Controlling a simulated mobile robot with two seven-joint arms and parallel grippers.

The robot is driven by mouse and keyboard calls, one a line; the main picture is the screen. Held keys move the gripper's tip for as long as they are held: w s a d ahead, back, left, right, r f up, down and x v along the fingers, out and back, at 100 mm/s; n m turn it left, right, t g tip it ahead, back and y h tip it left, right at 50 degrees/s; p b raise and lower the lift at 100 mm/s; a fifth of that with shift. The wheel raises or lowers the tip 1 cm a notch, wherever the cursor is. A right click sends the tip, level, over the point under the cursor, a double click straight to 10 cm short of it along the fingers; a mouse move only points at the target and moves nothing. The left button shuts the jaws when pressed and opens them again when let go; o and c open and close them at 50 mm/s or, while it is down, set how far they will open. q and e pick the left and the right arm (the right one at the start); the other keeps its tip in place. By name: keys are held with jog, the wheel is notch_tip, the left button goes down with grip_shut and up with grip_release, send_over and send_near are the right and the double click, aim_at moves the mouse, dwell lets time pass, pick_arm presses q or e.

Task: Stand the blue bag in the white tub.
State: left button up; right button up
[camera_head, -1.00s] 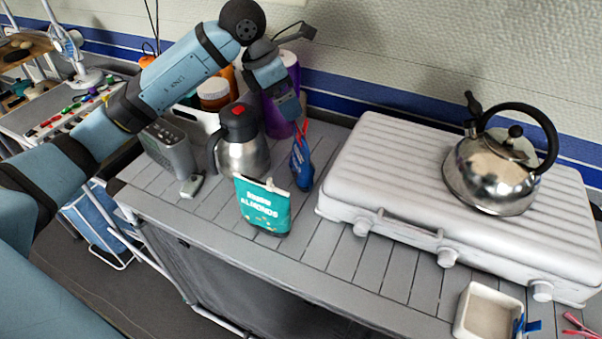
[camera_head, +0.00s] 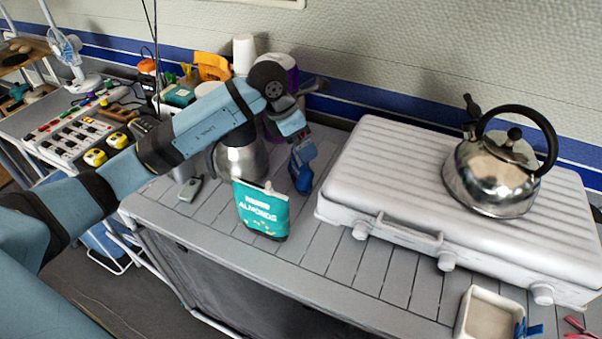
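The small blue bag (camera_head: 302,176) stands on the grey slatted table between the teal almonds bag and the white stove case. My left gripper (camera_head: 301,147) points down at its top and covers its red upper edge. I cannot tell whether the fingers are open or shut on it. A square white tub (camera_head: 462,318) stands at the lower right, below the case, and looks empty. My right gripper is not in view.
The almonds bag (camera_head: 262,210) stands just in front of the blue bag. A steel flask (camera_head: 241,160) is left of it, partly behind my arm. A kettle (camera_head: 492,175) sits on the white case (camera_head: 390,150). The table front is clear between almonds bag and tub.

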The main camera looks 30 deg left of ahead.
pick_arm(q)
jog(key=shift+r, duration=0.1)
jog(key=c, duration=1.6)
